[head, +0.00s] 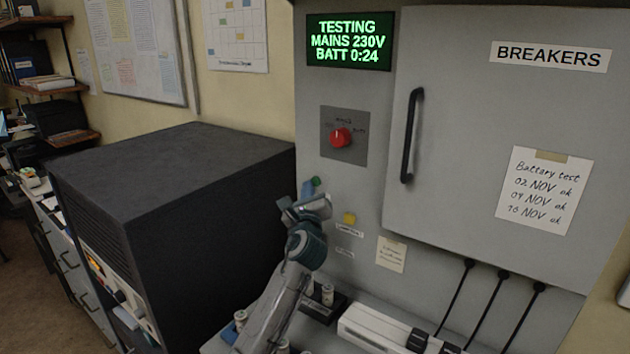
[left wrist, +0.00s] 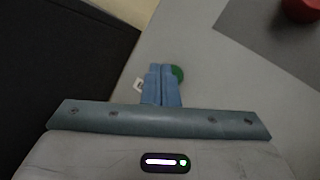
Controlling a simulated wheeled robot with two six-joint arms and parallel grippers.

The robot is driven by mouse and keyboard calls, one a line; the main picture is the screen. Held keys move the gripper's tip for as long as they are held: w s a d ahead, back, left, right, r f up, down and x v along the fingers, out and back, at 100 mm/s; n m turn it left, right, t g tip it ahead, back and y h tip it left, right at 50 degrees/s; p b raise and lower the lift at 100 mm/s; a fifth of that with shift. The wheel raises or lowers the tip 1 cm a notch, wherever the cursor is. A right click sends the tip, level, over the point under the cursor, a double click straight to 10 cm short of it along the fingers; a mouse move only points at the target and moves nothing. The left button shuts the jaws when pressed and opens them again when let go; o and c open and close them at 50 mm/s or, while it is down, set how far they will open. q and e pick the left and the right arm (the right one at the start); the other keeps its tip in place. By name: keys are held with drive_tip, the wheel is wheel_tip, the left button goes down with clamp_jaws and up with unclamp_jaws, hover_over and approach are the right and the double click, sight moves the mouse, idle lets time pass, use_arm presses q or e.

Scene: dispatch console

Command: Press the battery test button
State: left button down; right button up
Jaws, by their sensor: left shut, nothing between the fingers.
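My left gripper (head: 308,190) is shut and empty, with its fingertips at a green button (head: 317,181) on the grey panel. The left wrist view shows the shut fingers (left wrist: 160,84) covering part of the green button (left wrist: 177,73); I cannot tell whether they touch it. A small white label beside the button is mostly hidden by the fingers. A yellow button (head: 349,218) with a label sits lower right of it. The display (head: 349,41) reads "TESTING MAINS 230V BATT 0:24" in green. My right gripper is not in view.
A red knob (head: 341,137) sits above the green button. The breaker door (head: 460,125), with a black handle (head: 411,135), is closed at the right. A large black cabinet (head: 175,215) stands close on the left. Several small cylinders stand below my left arm.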

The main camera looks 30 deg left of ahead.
use_arm(q)
drive_tip(key=shift+s, duration=0.2)
drive_tip(key=s, duration=0.1)
drive_tip(key=s+p, duration=0.1)
drive_tip(key=s, duration=0.1)
drive_tip(key=s+p, duration=0.1)
drive_tip(key=s, duration=0.1)
drive_tip(key=shift+a, duration=0.25)
idle(6.3)
